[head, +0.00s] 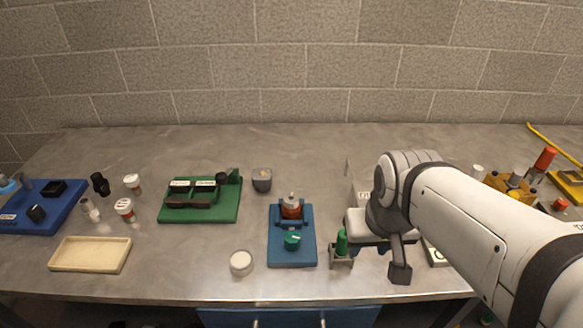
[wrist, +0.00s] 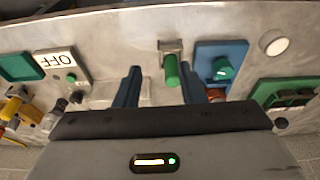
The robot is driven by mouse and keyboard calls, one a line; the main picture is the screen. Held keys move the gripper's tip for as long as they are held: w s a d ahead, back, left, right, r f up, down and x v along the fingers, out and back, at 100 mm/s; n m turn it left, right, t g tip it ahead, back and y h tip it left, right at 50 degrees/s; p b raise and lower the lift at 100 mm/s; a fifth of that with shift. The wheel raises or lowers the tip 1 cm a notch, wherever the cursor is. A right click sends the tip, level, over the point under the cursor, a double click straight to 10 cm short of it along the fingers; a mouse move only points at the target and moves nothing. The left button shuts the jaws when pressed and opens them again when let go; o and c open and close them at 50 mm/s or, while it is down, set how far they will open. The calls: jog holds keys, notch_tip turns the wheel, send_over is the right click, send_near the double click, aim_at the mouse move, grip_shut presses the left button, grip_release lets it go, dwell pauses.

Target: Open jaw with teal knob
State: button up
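The teal knob (head: 292,241) sits on the front of a blue fixture (head: 279,257) in the head view. Behind it, a jaw on the fixture stands around a red-brown piece with a metal top (head: 291,207); the jaw gap is too small to judge. In the wrist view the knob (wrist: 222,69) shows on the blue plate (wrist: 237,51), right of my fingers. My gripper (wrist: 158,72) is open, with two blue fingers apart and nothing held. In the head view it is mostly hidden under my arm, right of the blue fixture.
A green-handled piece (head: 341,242) in a small grey holder (head: 341,262) stands between my gripper and the fixture. A white round lid (head: 241,263) lies left of the fixture. A green tray (head: 214,213) stands further left. The bench behind the fixture is clear.

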jog(key=shift+o, duration=0.2)
jog(key=shift+a, duration=0.15)
jog(key=shift+o, duration=0.8)
jog(key=shift+r, duration=0.1)
jog(key=shift+o, duration=1.3)
jog(key=w+a+m+g+p, duration=0.1)
jog(key=w+a+m, duration=0.1)
jog(key=w+a, duration=0.3)
jog(key=shift+w+m+p, duration=0.4)
jog(key=shift+w, duration=0.25)
jog(key=m+g+p, duration=0.1)
jog(key=m+g, duration=0.1)
jog(key=m, duration=0.2)
send_over(292, 236)
notch_tip(292, 236, down, 4)
jog(key=shift+s+d+f, duration=0.1)
jog(key=shift+d, duration=0.05)
jog(key=shift+f, duration=0.25)
notch_tip(292, 236, down, 7)
jog(key=shift+f+p, duration=0.2)
jog(key=shift+p, duration=0.2)
jog(key=shift+c, duration=0.6)
